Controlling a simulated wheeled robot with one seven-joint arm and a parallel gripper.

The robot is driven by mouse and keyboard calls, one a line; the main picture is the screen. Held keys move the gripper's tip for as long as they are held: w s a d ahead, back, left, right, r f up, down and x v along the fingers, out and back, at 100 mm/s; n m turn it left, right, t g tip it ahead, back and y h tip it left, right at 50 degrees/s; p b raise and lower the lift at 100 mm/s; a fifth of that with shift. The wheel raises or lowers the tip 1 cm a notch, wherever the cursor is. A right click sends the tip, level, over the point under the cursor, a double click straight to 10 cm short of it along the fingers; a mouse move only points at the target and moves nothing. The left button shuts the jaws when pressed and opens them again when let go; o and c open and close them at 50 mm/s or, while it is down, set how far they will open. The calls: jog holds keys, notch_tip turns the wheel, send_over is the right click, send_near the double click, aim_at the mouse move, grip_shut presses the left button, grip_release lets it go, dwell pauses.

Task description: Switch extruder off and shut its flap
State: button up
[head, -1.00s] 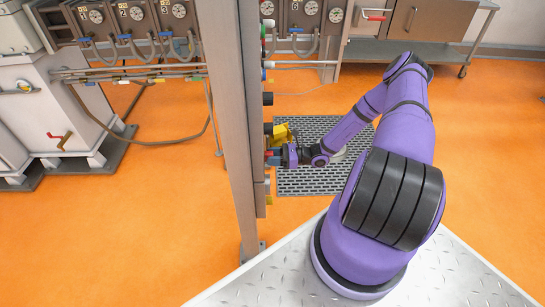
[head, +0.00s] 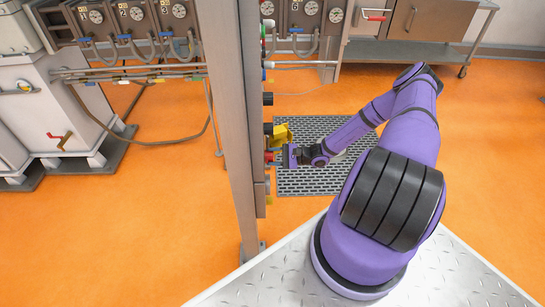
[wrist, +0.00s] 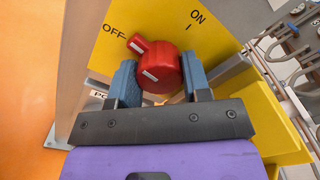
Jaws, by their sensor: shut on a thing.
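The red rotary switch (wrist: 160,68) sits on a yellow plate (wrist: 95,57) marked OFF at left and ON at upper right. Its white-striped pointer (wrist: 138,45) points toward OFF. My gripper (wrist: 158,76) has its blue-grey fingers on both sides of the switch and is shut on it. In the head view my gripper (head: 275,157) is at the post's right side, and the switch shows only as a bit of red. A yellow part, perhaps the flap (head: 283,134), juts out just above my gripper. Yellow panels also show at right in the wrist view (wrist: 262,118).
A tall grey post (head: 230,120) stands left of my gripper and hides part of the equipment. A dark floor grating (head: 310,182) lies below. Gauge panels (head: 130,18) and a steel cabinet (head: 420,20) stand at the back. Orange floor is clear at right.

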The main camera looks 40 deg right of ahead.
jog(key=shift+f+n, duration=0.1)
jog(key=shift+n, duration=0.8)
jog(key=shift+d, duration=0.1)
jog(key=o, duration=0.9)
jog(key=v, duration=1)
jog(key=shift+s+d, duration=0.3)
